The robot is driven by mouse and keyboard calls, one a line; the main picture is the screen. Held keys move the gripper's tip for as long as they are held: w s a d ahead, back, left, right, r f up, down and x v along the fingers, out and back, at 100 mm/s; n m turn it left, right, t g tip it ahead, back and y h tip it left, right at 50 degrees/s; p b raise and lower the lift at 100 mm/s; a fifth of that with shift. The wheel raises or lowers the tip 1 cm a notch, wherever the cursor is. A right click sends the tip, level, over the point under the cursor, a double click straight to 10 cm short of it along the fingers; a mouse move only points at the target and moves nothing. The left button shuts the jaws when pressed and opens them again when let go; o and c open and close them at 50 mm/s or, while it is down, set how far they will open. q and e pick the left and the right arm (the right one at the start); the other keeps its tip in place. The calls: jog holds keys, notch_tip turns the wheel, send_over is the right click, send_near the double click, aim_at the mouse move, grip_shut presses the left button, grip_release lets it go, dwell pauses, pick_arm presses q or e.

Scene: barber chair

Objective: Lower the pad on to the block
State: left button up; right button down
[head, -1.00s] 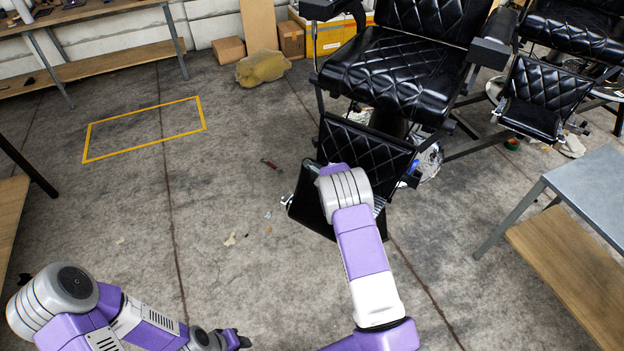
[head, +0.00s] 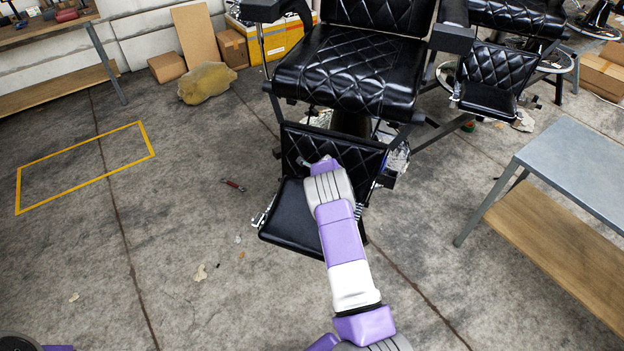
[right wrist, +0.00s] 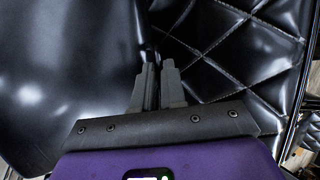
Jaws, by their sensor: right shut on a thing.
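The black pad (head: 288,222) is the smooth, flat footrest plate at the lower front of the barber chair. It hangs out from the quilted black leg panel (head: 300,143), above the floor. In the right wrist view the pad (right wrist: 65,75) fills the left and the quilted panel (right wrist: 235,45) the right. My right gripper (right wrist: 158,85) is shut with its fingertips at the pad's edge beside the panel; the exact grip is dark. I cannot make out a block. My left gripper is out of view.
The chair seat (head: 352,70) overhangs the panel. A grey metal table (head: 585,170) with a wooden lower shelf stands right. A second black chair (head: 490,85) is at the back right. A red-handled tool (head: 234,185) lies on the floor. Floor left of the pad is mostly clear.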

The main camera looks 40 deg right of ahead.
jog(key=shift+w+d, duration=0.25)
jog(key=shift+d, duration=0.1)
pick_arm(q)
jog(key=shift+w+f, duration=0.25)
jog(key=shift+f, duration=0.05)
pick_arm(e)
jog(key=shift+s+f, duration=0.1)
jog(key=shift+f, duration=0.05)
jog(key=c, duration=1.2)
grip_release()
jog(key=shift+f, duration=0.2)
jog(key=shift+r, duration=0.15)
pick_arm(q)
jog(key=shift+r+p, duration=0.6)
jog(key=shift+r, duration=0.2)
pick_arm(e)
jog(key=v, duration=0.7)
jog(key=shift+a+r, duration=0.1)
jog(key=shift+a, duration=0.05)
